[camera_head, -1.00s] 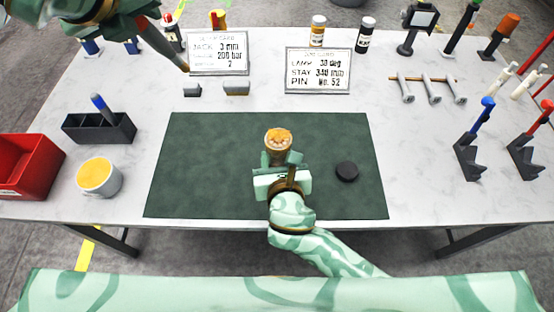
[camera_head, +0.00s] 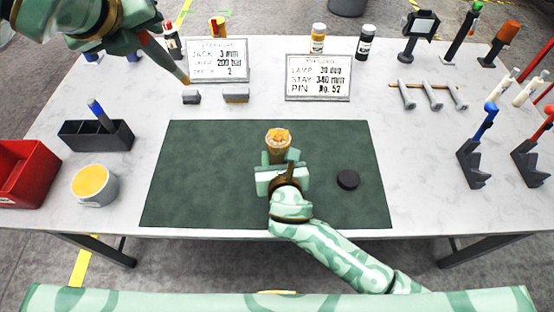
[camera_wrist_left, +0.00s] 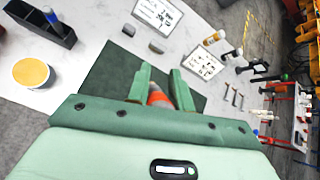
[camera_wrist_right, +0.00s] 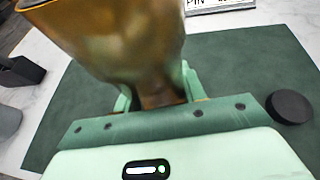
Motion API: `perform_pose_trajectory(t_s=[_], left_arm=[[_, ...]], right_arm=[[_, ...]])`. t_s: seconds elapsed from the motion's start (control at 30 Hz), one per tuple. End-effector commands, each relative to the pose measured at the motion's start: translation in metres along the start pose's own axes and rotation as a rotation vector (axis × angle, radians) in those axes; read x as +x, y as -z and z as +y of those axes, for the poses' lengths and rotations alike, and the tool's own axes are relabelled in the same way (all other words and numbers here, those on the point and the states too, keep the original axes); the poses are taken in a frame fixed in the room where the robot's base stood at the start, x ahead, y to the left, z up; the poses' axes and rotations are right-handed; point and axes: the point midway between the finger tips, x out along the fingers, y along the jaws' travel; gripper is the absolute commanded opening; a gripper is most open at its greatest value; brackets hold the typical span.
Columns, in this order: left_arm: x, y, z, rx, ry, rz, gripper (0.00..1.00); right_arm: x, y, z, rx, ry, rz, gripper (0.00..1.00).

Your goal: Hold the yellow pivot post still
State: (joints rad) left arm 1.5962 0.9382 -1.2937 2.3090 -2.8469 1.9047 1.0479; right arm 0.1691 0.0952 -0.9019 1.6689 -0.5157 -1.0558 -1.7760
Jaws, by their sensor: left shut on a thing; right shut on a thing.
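My right gripper (camera_head: 278,160) is shut on a brass-brown, cup-shaped thing (camera_head: 278,143) with a lumpy yellow-orange top, above the green mat. In the right wrist view this brass thing (camera_wrist_right: 125,45) flares towards the camera and narrows between the fingers. Whether it is the yellow pivot post, I cannot tell; no other thing is plainly that post. My left gripper (camera_head: 143,36) at the upper left is shut on a slim grey rod (camera_head: 165,60) with an orange tip. In the left wrist view an orange part with a pale band (camera_wrist_left: 158,97) shows between its fingers.
The green mat (camera_head: 200,195) has free room left of my right gripper. A black disc (camera_head: 348,179) lies on its right. A cream pot (camera_head: 95,185), red bin (camera_head: 22,172) and dark caddy (camera_head: 95,137) stand left. Two cards (camera_head: 318,78) and small grey blocks (camera_head: 236,95) are behind.

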Motion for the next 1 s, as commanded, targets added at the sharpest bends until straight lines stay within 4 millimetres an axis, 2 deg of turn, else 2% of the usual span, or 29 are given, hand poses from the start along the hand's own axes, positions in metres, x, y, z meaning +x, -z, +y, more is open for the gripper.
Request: perform_pose_trajectory(t_s=[1.0], left_arm=[[0.023, 0.02, 0.008, 0.0, -0.004, 0.01, 0.0]], right_arm=[[0.056, 0.015, -0.006, 0.001, 0.001, -0.003, 0.0]])
